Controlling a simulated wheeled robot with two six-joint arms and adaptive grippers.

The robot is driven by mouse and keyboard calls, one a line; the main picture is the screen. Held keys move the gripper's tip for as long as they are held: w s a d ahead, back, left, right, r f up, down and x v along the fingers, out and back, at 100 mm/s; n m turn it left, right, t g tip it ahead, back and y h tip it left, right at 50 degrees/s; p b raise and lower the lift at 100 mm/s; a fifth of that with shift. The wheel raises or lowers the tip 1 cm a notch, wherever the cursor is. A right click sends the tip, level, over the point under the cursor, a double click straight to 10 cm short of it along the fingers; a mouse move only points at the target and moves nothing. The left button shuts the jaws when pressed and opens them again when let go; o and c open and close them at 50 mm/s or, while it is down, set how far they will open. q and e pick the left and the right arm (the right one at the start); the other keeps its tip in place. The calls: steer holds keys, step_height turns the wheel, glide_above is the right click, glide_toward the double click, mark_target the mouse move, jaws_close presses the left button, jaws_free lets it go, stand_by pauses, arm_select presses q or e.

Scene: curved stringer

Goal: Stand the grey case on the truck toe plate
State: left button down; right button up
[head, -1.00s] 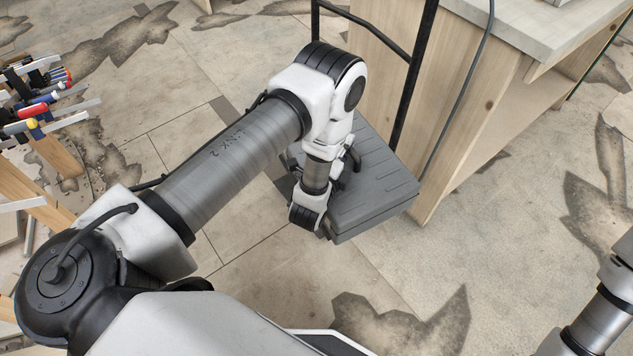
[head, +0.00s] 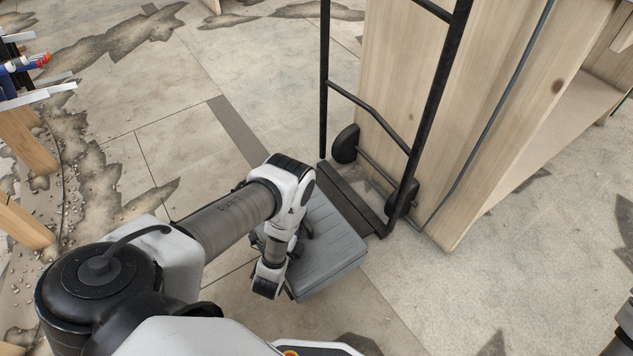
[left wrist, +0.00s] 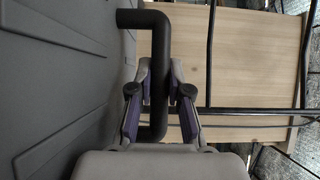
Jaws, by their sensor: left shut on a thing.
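The grey case (head: 333,248) hangs from my left gripper in the head view, its broad ribbed side facing up toward the camera. It also fills the left of the left wrist view (left wrist: 55,80). My left gripper (left wrist: 159,92) is shut on the case's black handle (left wrist: 159,60); in the head view my wrist hides most of the grip. The black hand truck (head: 412,150) stands upright against the wooden bench. Its dark toe plate (head: 350,198) lies low on the floor, just beyond the case and partly hidden by it.
The wooden bench (head: 465,130) stands directly behind the truck, with a cable down its side. The truck's wheels (head: 345,144) sit beside the bench. Clamps on a wooden rack (head: 25,75) are at the far left. Floor left of the truck is clear, with stains and rubble farther left.

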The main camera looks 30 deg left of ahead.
arm_select(q)
steer(key=shift+f+b+x, duration=0.15)
steer(key=shift+b+x, duration=0.55)
steer(key=shift+b, duration=0.6)
steer(key=shift+f+b+x, duration=0.15)
steer(key=shift+b+x, duration=0.55)
steer(key=shift+b, duration=0.55)
steer(key=b+x, duration=0.1)
steer(key=x, duration=0.2)
steer(key=b+x, duration=0.2)
steer(key=x, duration=0.2)
steer(key=b+x, duration=0.2)
steer(key=x, duration=0.2)
steer(key=shift+a+f, duration=0.4)
steer(key=shift+w+a, duration=0.1)
steer(key=shift+w, duration=0.3)
steer(key=shift+w+a+f+b, duration=0.1)
steer(key=shift+w+f+b, duration=0.2)
steer(key=shift+f+b, duration=0.6)
steer(key=shift+w+a+f+b, duration=0.1)
steer(key=shift+w+f+b, duration=0.2)
steer(key=shift+f+b, duration=0.55)
